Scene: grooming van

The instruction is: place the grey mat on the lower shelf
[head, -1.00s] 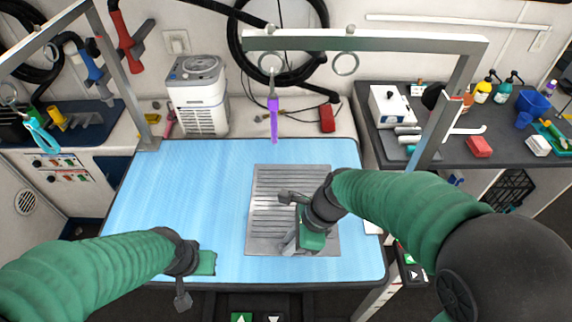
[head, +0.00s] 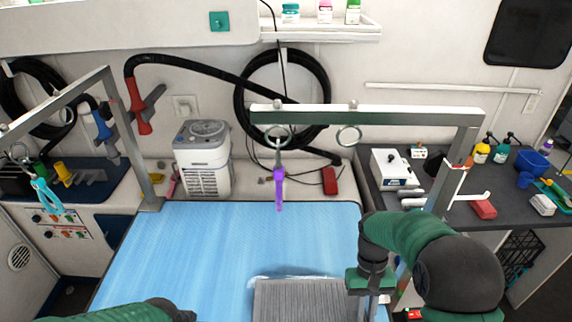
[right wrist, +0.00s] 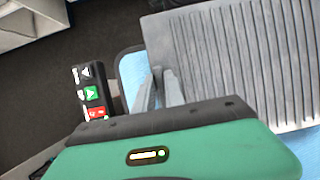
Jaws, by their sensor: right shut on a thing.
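The grey ribbed mat (head: 300,301) is at the bottom of the head view, over the blue table top (head: 235,240). A shadow lies beyond its far edge, so it looks raised off the table, but its near part is cut off. My right gripper (head: 373,306) is shut on the mat's right edge. In the right wrist view, the fingers (right wrist: 160,88) meet the edge of the mat (right wrist: 235,60). Only my left forearm shows at the bottom left; its gripper is out of frame. I cannot make out which surface is the lower shelf.
A metal frame (head: 365,116) with rings and a purple hanging tool (head: 279,188) spans the table's back. A white dryer box (head: 203,160) stands behind. A dark counter (head: 520,190) with bottles is at right. A wall shelf (head: 330,32) holds bottles.

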